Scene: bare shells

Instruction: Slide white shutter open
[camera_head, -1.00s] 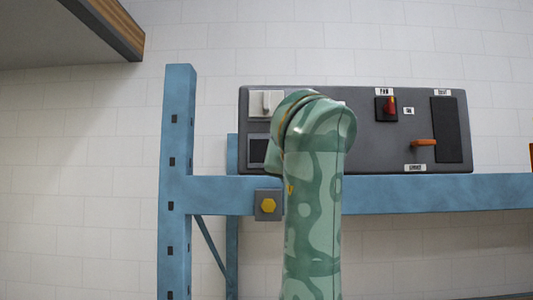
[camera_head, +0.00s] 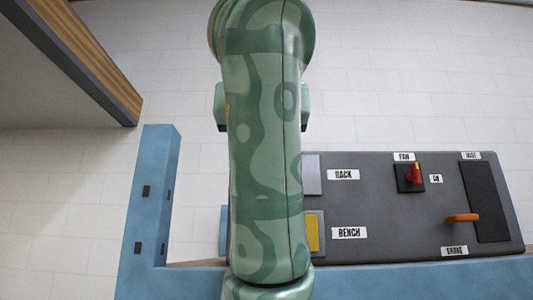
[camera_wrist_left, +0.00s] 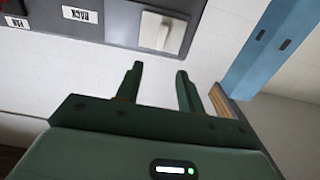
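The white shutter (camera_wrist_left: 146,30) is a small pale panel with a raised white grip, set in the grey control panel beside the RACK label; the wrist picture is rolled over. In the head view only a pale strip of the shutter (camera_head: 312,174) shows, and my green patterned arm hides the rest. My left gripper (camera_wrist_left: 159,69) has its two green fingers apart, with nothing between them. Its fingertips point towards the shutter and look apart from it. In the head view the gripper is hidden. My right gripper is in neither view.
The grey control panel (camera_head: 390,205) also carries a red fan knob (camera_head: 415,173), an orange lever (camera_head: 462,218), a dark slot (camera_head: 485,200) and a yellow plate (camera_head: 312,235) by the BENCH label. A blue post (camera_head: 150,210) stands at left. A wood-edged board (camera_head: 95,60) hangs upper left.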

